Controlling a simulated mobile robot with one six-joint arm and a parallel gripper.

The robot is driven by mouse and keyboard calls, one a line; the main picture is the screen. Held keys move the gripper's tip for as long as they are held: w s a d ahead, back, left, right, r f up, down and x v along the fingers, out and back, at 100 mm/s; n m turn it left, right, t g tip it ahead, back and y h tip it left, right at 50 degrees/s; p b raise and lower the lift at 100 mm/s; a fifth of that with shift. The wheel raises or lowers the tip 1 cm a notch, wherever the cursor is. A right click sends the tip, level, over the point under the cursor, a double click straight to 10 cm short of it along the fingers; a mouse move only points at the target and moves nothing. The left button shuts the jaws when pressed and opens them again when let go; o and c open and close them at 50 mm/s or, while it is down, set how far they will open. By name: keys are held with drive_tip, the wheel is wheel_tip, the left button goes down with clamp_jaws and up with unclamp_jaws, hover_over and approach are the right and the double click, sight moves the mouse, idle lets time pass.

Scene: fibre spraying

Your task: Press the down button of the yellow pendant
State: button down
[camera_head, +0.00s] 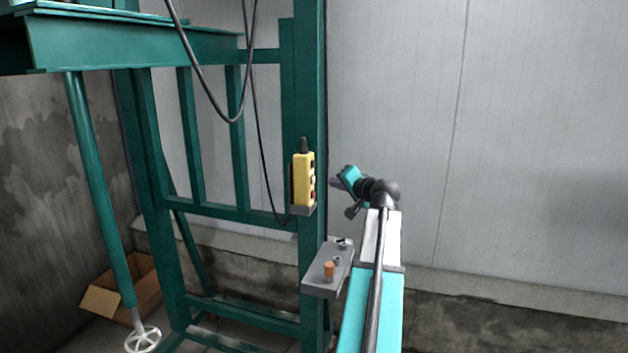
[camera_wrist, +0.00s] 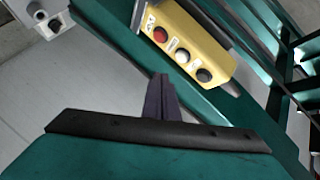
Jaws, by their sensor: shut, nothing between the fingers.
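The yellow pendant (camera_head: 303,180) hangs upright on a green post, with its button face toward the right. It also shows tilted in the wrist view (camera_wrist: 203,42), with a red button (camera_wrist: 160,34), a white button (camera_wrist: 183,56) and a black button (camera_wrist: 204,75). Small white labels sit beside the buttons, too small to read surely. The red button is lowest on the pendant. My gripper (camera_head: 335,182) is shut and empty, to the right of the pendant and apart from it. The closed fingers (camera_wrist: 161,78) point toward the post in the wrist view.
The green post (camera_head: 313,90) belongs to a large green frame. A grey shelf (camera_head: 318,285) with an orange-capped part and small fittings juts out below the pendant. A black cable (camera_head: 225,118) hangs in loops at the left. A cardboard box (camera_head: 100,303) lies at lower left.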

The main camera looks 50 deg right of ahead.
drive_tip(key=shift+w+a, duration=0.2)
drive_tip(key=shift+w, duration=0.45)
drive_tip(key=shift+w+a, duration=0.2)
drive_tip(key=shift+w, duration=0.45)
drive_tip(key=shift+w+a, duration=0.2)
drive_tip(key=shift+w, duration=0.35)
drive_tip(key=shift+w+a, duration=0.15)
drive_tip(key=shift+w, duration=0.4)
idle(3.0)
drive_tip(key=shift+s+b, duration=0.15)
drive_tip(key=shift+b, duration=0.15)
drive_tip(key=shift+s+d+b, duration=0.3)
drive_tip(key=shift+s+d, duration=0.05)
drive_tip(key=shift+s, duration=0.45)
drive_tip(key=shift+s, duration=0.15)
drive_tip(key=shift+s+d+b, duration=0.25)
drive_tip(key=shift+s, duration=0.5)
drive_tip(key=shift+s+d+b, duration=0.2)
drive_tip(key=shift+s+d, duration=0.05)
drive_tip(key=shift+s, duration=0.55)
drive_tip(key=shift+s+d+b, duration=0.25)
drive_tip(key=shift+s, duration=0.5)
